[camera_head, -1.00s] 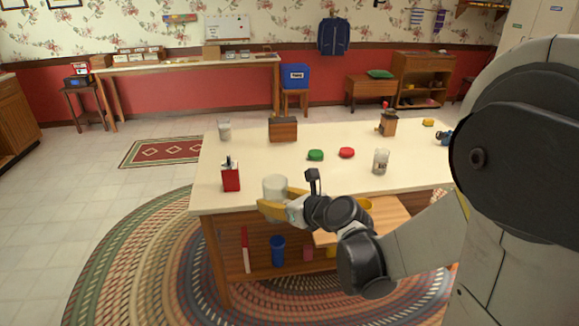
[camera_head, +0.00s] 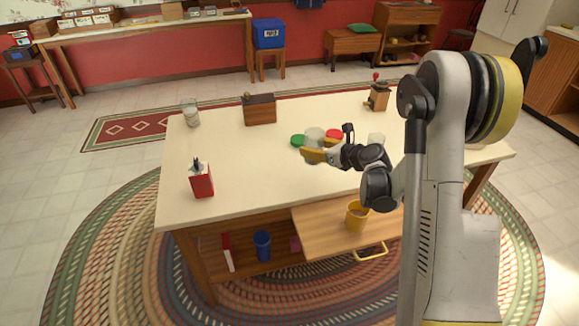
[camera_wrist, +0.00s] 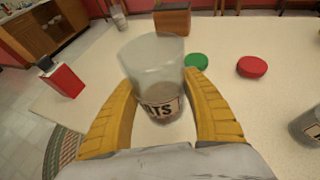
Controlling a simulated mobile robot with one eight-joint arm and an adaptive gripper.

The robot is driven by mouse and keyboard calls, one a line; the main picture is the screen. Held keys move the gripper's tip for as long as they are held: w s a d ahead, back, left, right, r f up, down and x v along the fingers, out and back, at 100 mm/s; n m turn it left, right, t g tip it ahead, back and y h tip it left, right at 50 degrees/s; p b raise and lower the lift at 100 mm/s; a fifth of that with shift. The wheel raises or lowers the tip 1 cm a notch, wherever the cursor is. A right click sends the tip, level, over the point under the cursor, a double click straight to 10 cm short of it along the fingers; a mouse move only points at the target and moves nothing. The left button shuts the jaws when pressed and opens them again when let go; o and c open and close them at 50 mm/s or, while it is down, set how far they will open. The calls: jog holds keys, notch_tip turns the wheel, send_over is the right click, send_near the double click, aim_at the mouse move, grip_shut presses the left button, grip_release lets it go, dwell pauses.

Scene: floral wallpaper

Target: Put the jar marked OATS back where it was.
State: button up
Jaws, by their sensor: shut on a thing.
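My gripper (camera_head: 318,153) is shut on a clear glass jar (camera_head: 314,137) over the white table (camera_head: 240,168). In the wrist view the jar (camera_wrist: 155,75) sits between the yellow fingers, with the letters "TS" and part of another letter showing on its label. It has no lid and looks slightly tilted there. I cannot tell whether its base touches the table. A green lid (camera_head: 298,141) and a red lid (camera_head: 334,134) lie on the table just beyond the jar. Another glass jar (camera_head: 376,140) stands to the right, partly behind my arm.
A third jar (camera_head: 191,113) stands at the table's far left. A wooden box (camera_head: 259,109), a red container (camera_head: 201,179) and a coffee grinder (camera_head: 377,96) also stand on the table. Below, an open drawer holds a yellow cup (camera_head: 356,215). The table's left middle is clear.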

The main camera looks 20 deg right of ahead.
jog(key=w+a+f+b, duration=0.1)
jog(key=a+f, duration=0.1)
jog(key=a, duration=0.1)
jog(key=w+a+f+b, duration=0.1)
jog(key=w+a+f, duration=0.1)
jog(key=a, duration=0.1)
jog(key=w+a+f+b, duration=0.2)
jog(key=a, duration=0.1)
jog(key=shift+w+f, duration=0.25)
notch_tip(320, 180, down, 4)
jog(key=shift+d+b, duration=0.1)
jog(key=shift+b, duration=0.95)
jog(key=shift+r, duration=0.15)
jog(key=o, duration=1.2)
jog(key=shift+o, duration=0.2)
